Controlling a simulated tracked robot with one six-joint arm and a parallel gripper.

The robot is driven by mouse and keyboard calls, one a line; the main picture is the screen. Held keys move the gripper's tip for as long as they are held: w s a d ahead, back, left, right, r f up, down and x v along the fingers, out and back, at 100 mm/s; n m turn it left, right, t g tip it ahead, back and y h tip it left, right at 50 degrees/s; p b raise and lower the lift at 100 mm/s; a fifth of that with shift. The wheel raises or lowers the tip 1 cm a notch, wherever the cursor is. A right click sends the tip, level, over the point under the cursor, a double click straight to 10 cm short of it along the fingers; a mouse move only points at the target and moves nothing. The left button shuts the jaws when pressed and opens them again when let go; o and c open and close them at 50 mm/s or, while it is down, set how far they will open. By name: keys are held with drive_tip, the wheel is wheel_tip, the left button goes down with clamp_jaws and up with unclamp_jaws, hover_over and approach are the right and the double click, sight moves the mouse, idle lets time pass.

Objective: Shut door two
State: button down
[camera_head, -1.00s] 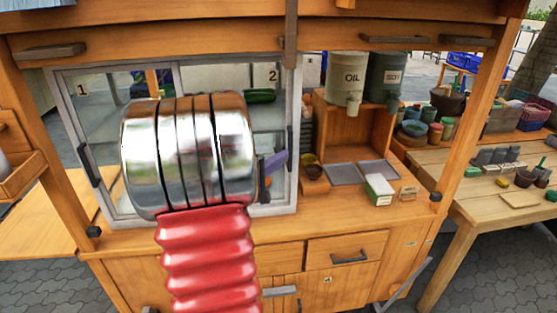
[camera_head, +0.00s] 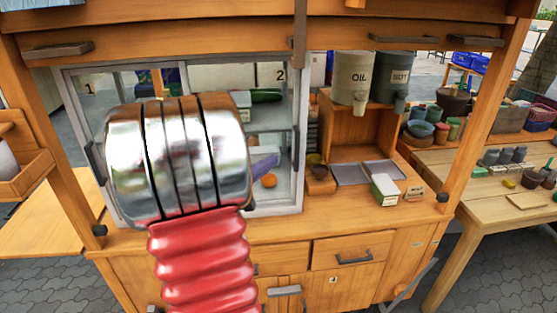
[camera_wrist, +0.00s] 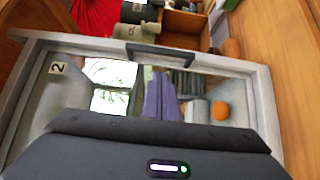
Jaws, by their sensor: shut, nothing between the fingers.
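Door two is a glazed pane in a pale grey frame (camera_head: 298,185) on the right half of the cabinet. Its number label (camera_head: 280,75) is at the top, and a dark handle (camera_head: 296,138) is on its right edge. In the wrist view its frame (camera_wrist: 262,105) appears turned sideways, with the label (camera_wrist: 56,68) at left and the handle (camera_wrist: 155,50) at top. My gripper has purple fingers (camera_wrist: 160,75), shut and empty, near the pane and below the handle in that view. In the head view the gripper (camera_head: 270,160) shows beside my arm. I cannot tell how far the door stands open.
Door one, with its label (camera_head: 89,88), is at left, partly behind my arm. An orange (camera_head: 269,180) and a green vegetable (camera_head: 266,95) are in the cabinet. The oil dispenser (camera_head: 351,75) and an open wooden shelf (camera_head: 352,130) stand to the right.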

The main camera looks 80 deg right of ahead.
drive_tip(key=v, duration=0.7)
drive_tip(key=shift+w+a, duration=0.3)
drive_tip(key=shift+a, duration=0.05)
idle(0.4)
